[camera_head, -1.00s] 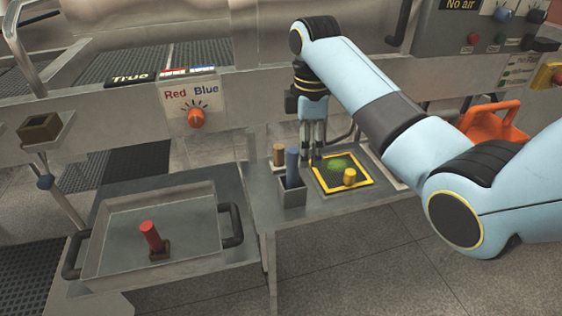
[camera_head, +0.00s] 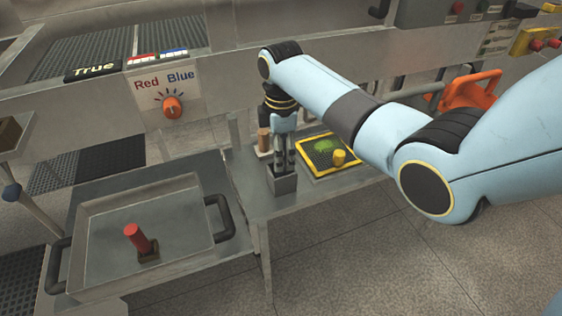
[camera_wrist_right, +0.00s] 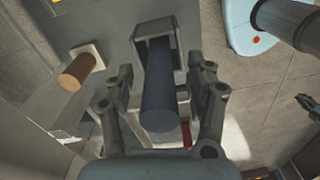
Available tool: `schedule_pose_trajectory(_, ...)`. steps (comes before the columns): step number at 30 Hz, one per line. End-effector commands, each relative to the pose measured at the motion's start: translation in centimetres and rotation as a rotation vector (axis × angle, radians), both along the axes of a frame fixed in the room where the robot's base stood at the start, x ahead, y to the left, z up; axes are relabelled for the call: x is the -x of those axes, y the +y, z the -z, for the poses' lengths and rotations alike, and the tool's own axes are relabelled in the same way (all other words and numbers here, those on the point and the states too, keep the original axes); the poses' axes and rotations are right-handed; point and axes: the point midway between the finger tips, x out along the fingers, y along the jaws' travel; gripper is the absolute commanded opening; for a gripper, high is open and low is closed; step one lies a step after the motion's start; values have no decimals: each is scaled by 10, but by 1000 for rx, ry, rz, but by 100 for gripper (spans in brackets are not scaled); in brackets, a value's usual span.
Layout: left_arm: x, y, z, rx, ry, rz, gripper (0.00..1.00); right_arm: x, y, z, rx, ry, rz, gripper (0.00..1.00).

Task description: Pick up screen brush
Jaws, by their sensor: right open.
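A dark blue handle (camera_wrist_right: 158,105) stands upright in a small open grey holder (camera_head: 283,187). The pictures do not show for certain which handled tool is the screen brush. My right gripper (camera_head: 281,165) is open and points down over this holder. In the wrist view its fingers (camera_wrist_right: 160,88) stand on either side of the blue handle, with gaps visible. In the head view the gripper hides most of that handle. A yellow-framed screen (camera_head: 312,158) with green powder and a yellow knob lies to the right. My left gripper is not in view.
A brown cylinder (camera_head: 264,140) stands close behind the holder; it also shows in the wrist view (camera_wrist_right: 78,72). A metal tray (camera_head: 95,225) with a red-handled tool (camera_head: 138,238) is at the left. The machine's panel with an orange knob (camera_head: 172,107) rises behind.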

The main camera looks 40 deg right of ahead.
Motion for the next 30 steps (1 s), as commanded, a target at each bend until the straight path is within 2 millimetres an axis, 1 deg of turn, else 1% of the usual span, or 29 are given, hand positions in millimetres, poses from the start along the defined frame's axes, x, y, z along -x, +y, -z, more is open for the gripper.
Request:
schedule_pose_trajectory(1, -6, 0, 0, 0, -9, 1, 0, 0, 0, 7, -1, 2, 0, 55)
schedule_pose_trajectory(4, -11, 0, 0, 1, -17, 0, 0, 0, 0, 16, 0, 1, 0, 55)
schedule_pose_trajectory(11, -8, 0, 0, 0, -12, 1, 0, -1, 0, 18, 0, -2, -1, 55)
schedule_pose_trajectory(14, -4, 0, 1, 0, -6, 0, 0, -1, 0, 18, 0, -1, -1, 45)
schedule_pose_trajectory(18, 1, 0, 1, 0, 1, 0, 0, -1, 0, 18, 0, -1, -1, 26)
schedule_pose_trajectory(24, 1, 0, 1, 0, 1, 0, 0, -1, 0, 17, 0, -1, -1, 0)
schedule_pose_trajectory(30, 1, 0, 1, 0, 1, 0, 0, -1, 0, 17, 0, -1, -1, 0)
